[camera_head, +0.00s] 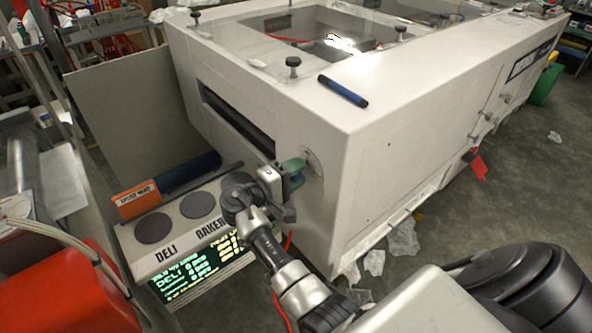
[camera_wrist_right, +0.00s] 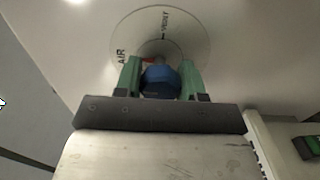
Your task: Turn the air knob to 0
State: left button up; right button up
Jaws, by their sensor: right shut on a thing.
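The air knob (camera_wrist_right: 161,81) is blue and sits at the centre of a round pale dial plate (camera_wrist_right: 186,28) in the right wrist view. The plate bears the word AIR at its left and another small word near its top. A small red mark shows just above the knob's left side. My right gripper (camera_wrist_right: 160,80) has its green fingers on both sides of the knob and is shut on it. In the head view the right gripper (camera_head: 292,172) is against the white machine's end face, over the dial plate (camera_head: 314,163); the knob is hidden there. My left gripper is not in view.
The large white machine (camera_head: 390,152) fills the middle. A control panel (camera_head: 180,228) with dark round pads and a lit green display (camera_head: 188,276) stands below left of the gripper. A blue marker (camera_head: 343,91) lies on the machine's top. Crumpled film (camera_head: 403,238) litters the floor.

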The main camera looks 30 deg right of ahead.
jog(key=shift+r, duration=0.2)
jog(key=o, duration=0.9)
jog(key=shift+w+f, duration=0.1)
jog(key=shift+f, duration=0.05)
